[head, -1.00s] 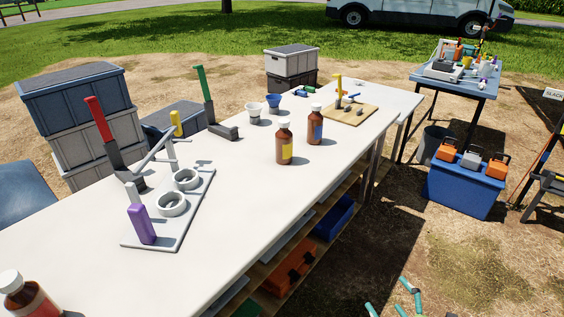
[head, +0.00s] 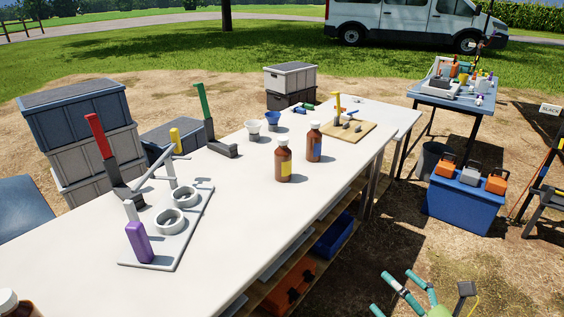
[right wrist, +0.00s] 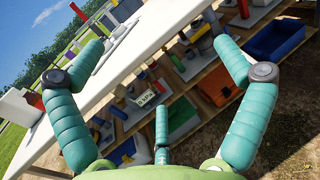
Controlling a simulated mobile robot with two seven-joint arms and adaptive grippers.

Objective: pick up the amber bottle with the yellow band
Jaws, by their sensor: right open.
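The amber bottle with the yellow band (head: 283,162) stands upright on the white table in the head view, its white cap on top. Another amber bottle, with a blue band (head: 314,145), stands just behind it to the right. My right gripper (head: 400,283) shows at the bottom right of the head view, off the table's front side and well apart from the bottle. In the right wrist view its teal fingers (right wrist: 160,46) are spread wide with nothing held between them. I cannot make out the yellow-banded bottle in the right wrist view. My left gripper is not in view.
The white table (head: 235,225) carries a grey rack (head: 160,252) with a purple block, upright red-handled (head: 97,135) and green-handled (head: 203,102) tools, small cups and a wooden board (head: 368,131). A blue cooler (head: 460,203) stands right. The tabletop before the bottle is clear.

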